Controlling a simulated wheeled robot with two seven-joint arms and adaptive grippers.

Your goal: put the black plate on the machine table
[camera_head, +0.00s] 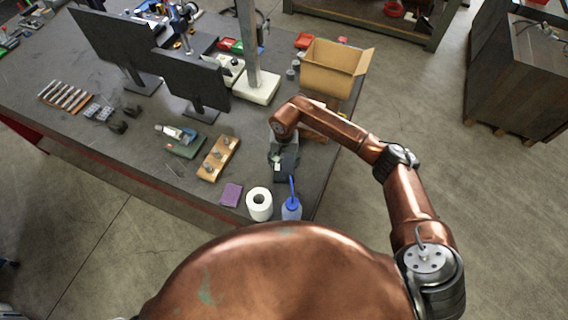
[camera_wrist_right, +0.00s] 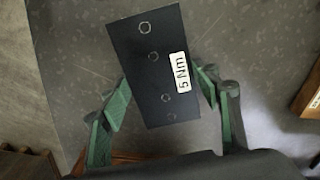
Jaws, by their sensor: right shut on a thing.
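The black plate (camera_wrist_right: 160,75) is a flat dark rectangle with several holes and a white "5 Nm" label. In the right wrist view it sits between the green finger pads of my right gripper (camera_wrist_right: 165,97), which is shut on it. In the head view my right gripper (camera_head: 282,168) is over the right front part of the dark workbench (camera_head: 150,160), with the plate mostly hidden by the hand. I cannot tell the gap between plate and bench. My left gripper is not in view. No machine table can be made out for certain.
A white paper roll (camera_head: 259,204), a blue-capped bottle (camera_head: 291,208) and a purple pad (camera_head: 231,195) stand near the bench's front edge. A wooden block with knobs (camera_head: 219,158) lies left of the hand. A cardboard box (camera_head: 334,68), post and monitors stand behind.

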